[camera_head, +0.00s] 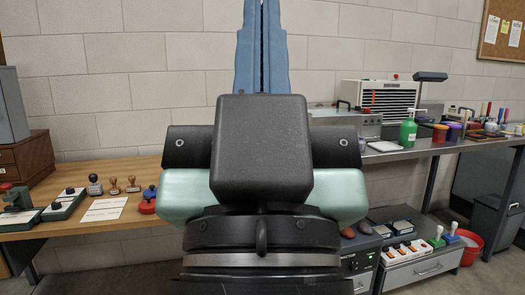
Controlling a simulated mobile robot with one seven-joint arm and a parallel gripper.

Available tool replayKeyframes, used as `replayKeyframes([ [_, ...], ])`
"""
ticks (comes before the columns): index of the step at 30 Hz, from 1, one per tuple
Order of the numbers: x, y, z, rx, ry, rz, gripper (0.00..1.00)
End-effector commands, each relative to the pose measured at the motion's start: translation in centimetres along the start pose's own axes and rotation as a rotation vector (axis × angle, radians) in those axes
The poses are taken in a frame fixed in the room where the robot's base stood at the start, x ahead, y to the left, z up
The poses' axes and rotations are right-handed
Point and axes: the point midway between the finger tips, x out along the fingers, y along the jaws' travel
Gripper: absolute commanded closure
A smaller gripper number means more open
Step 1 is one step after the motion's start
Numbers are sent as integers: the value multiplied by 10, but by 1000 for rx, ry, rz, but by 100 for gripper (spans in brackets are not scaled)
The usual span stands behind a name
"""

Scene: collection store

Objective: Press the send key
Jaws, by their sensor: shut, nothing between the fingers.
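My gripper (264,30) points up at the top centre, its two blue fingers side by side and closed with nothing between them. The fingers reach the picture's top edge, so I cannot tell whether their very tips show. I cannot make out a key marked send. A dark device with a small panel (359,263) stands low, just right of my wrist, and is partly hidden by it. Any marking on it is too small to read. My gripper is far above it and touches nothing visible. My wrist hides the middle of the scene.
A wooden bench (75,236) at left holds stamps (114,186), boxes and a white card (104,209). A grey bench (445,147) at right holds a green bottle (408,133) and pots. Below it stand a strip of orange switches (401,252) and a red bucket (470,240).

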Motion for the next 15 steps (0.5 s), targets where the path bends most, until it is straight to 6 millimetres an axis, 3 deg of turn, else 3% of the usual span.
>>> replayKeyframes([
  [1,27,0,-26,0,0,0,100],
  [15,144,0,-136,1,0,-1,100],
])
